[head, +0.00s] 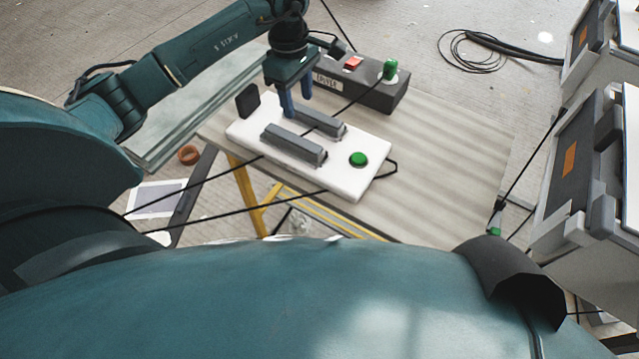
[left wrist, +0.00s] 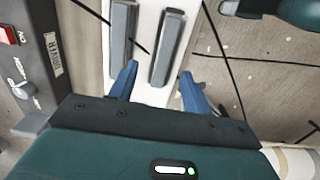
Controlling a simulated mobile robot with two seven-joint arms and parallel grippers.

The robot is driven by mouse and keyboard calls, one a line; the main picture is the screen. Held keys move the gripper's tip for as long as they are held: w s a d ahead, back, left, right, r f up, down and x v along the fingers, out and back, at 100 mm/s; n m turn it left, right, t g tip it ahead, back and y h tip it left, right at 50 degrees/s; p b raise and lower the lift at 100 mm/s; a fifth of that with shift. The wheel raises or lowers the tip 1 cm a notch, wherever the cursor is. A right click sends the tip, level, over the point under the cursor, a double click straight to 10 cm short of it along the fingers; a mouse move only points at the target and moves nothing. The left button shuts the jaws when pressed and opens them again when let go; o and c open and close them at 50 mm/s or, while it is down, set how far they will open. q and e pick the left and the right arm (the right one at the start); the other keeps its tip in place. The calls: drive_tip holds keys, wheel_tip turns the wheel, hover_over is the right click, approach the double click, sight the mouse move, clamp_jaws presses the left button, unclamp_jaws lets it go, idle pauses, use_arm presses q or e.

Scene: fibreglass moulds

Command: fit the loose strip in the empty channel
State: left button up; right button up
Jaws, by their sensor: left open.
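A white board (head: 350,182) lies on the table and carries two parallel grey bars. The near bar (head: 293,144) and the far bar (head: 325,123) have raised edges; they also show in the left wrist view as one bar at left (left wrist: 122,45) and one at right (left wrist: 167,47). I cannot tell which of them is a loose strip or an empty channel. My right gripper is not in view.
A green button (head: 358,159) sits at the board's right end, and a dark block (head: 248,100) stands at its left end. A dark driver box (head: 370,90) with a red switch is behind. Black cables cross the board. The table (head: 450,150) is clear to the right.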

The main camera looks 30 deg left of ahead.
use_arm(q)
drive_tip(key=s+d+f+n+h, duration=0.1)
drive_tip(key=s+d+h, duration=0.2)
drive_tip(key=d, duration=0.4)
drive_tip(key=s+d+f+n+g+h, duration=0.1)
drive_tip(key=s+d+h, duration=0.1)
drive_tip(key=d+h, duration=0.3)
drive_tip(key=s+d+f+n+h, duration=0.1)
drive_tip(key=s+d+h, duration=0.15)
drive_tip(key=d, duration=0.55)
drive_tip(key=s+d+r+n+t+h, duration=0.2)
drive_tip(key=d+r+n+t+h, duration=0.55)
drive_tip(key=n, duration=0.95)
drive_tip(key=a+f+n+t+y, duration=0.2)
drive_tip(key=a+n+t+y, duration=0.25)
drive_tip(key=n, duration=0.45)
drive_tip(key=a+f+n+t+y, duration=0.1)
drive_tip(key=a+n+t+y, duration=0.2)
drive_tip(key=n+t, duration=0.45)
drive_tip(key=s+a+f+n+g+y, duration=0.1)
drive_tip(key=s+f+n+g+y, duration=0.2)
drive_tip(key=f+n, duration=0.3)
drive_tip(key=s+a+f+n+g+y, duration=0.2)
drive_tip(key=s+f+n, duration=0.4)
drive_tip(key=n, duration=0.4)
drive_tip(key=shift+a+f+g+y, duration=0.3)
drive_tip(key=shift+f+g+y, duration=0.45)
drive_tip(key=shift+g+y, duration=0.15)
